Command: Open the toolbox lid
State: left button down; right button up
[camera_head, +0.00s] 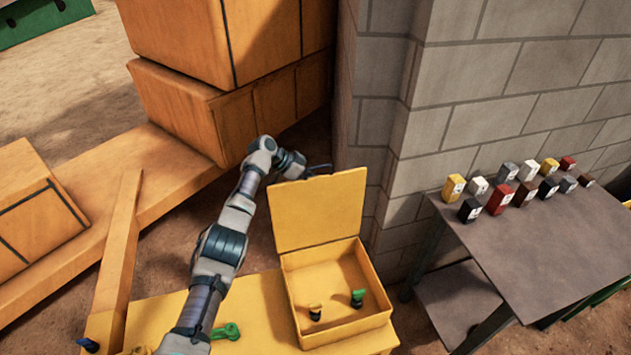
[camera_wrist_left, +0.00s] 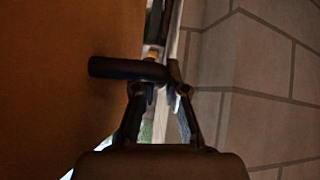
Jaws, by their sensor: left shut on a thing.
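The yellow toolbox (camera_head: 341,325) stands on a yellow surface in the head view. Its lid (camera_head: 318,212) is raised, standing roughly upright at the back edge, so the inside shows. Two small knobbed items, one yellow (camera_head: 315,311) and one green (camera_head: 357,297), are inside. My left gripper (camera_head: 318,170) is at the lid's top edge, partly hidden behind it. In the left wrist view, my left gripper (camera_wrist_left: 160,92) is shut on a dark bar-like handle (camera_wrist_left: 122,68) beside a shaded orange surface. My right gripper is not in view.
A block wall (camera_head: 480,95) rises close behind and right of the lid. Large wooden crates (camera_head: 235,45) stand behind my left arm. A dark table (camera_head: 550,240) with several small coloured boxes is at right. A green item (camera_head: 228,331) lies left of the toolbox.

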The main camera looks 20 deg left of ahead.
pick_arm(q)
jog(key=shift+s+a+f, duration=0.1)
jog(key=shift+s+f, duration=0.05)
jog(key=shift+f, duration=0.3)
jog(key=c, duration=1.5)
grip_release()
jog(key=o, duration=0.3)
jog(key=shift+w+r, duration=0.1)
jog(key=shift+w, duration=0.1)
jog(key=shift+r, duration=0.1)
jog(key=shift+s+a+r, duration=0.1)
jog(key=shift+a+r, duration=0.05)
jog(key=v, duration=1.1)
jog(key=shift+a, duration=0.2)
jog(key=shift+r, duration=0.1)
